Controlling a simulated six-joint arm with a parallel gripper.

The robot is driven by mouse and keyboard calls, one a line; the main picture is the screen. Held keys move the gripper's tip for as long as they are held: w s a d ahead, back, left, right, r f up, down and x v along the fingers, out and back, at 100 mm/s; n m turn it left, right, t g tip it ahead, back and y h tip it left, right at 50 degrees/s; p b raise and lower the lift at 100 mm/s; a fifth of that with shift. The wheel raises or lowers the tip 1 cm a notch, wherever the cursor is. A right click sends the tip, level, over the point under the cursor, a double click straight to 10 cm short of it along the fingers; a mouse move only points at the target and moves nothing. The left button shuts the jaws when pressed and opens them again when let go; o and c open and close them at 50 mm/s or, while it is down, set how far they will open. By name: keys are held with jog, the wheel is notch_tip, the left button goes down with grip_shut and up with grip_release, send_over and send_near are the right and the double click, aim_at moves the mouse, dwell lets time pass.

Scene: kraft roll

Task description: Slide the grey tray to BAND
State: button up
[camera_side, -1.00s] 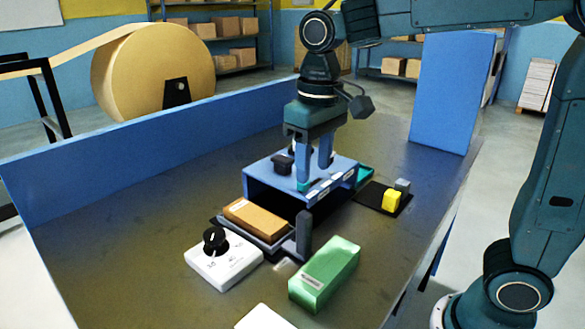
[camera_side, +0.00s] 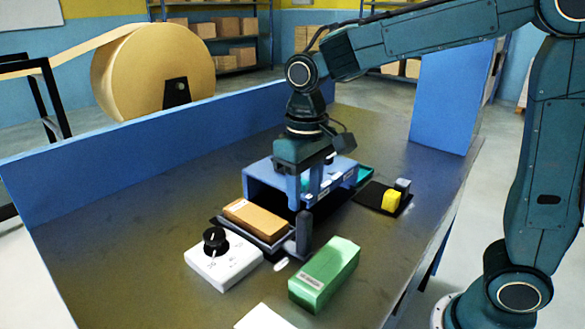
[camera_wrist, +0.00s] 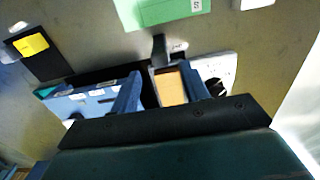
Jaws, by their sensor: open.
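The grey tray (camera_side: 262,237) juts from the open front of the blue housing (camera_side: 262,172) and carries a brown box (camera_side: 255,219). An upright dark handle (camera_side: 303,233) stands at its right front corner. Several small white labels run along the housing's right top edge; their words are too small to read, so I cannot tell which is BAND. My gripper (camera_side: 308,198) is open, pointing down at the housing's front right, behind and above the handle. In the wrist view the brown box (camera_wrist: 170,88) shows between the fingers and the handle (camera_wrist: 159,48) lies beyond them.
A white dial box (camera_side: 225,262) with a black knob sits left of the tray. A green box (camera_side: 325,275) stands close in front of the handle. A dark mat (camera_side: 370,196) with a yellow block (camera_side: 392,200) and a grey block lies right. The table's left part is clear.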

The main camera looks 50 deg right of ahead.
aim_at(304, 226)
notch_tip(304, 226, down, 9)
jog(key=shift+r, duration=0.2)
dwell(0.4)
grip_shut()
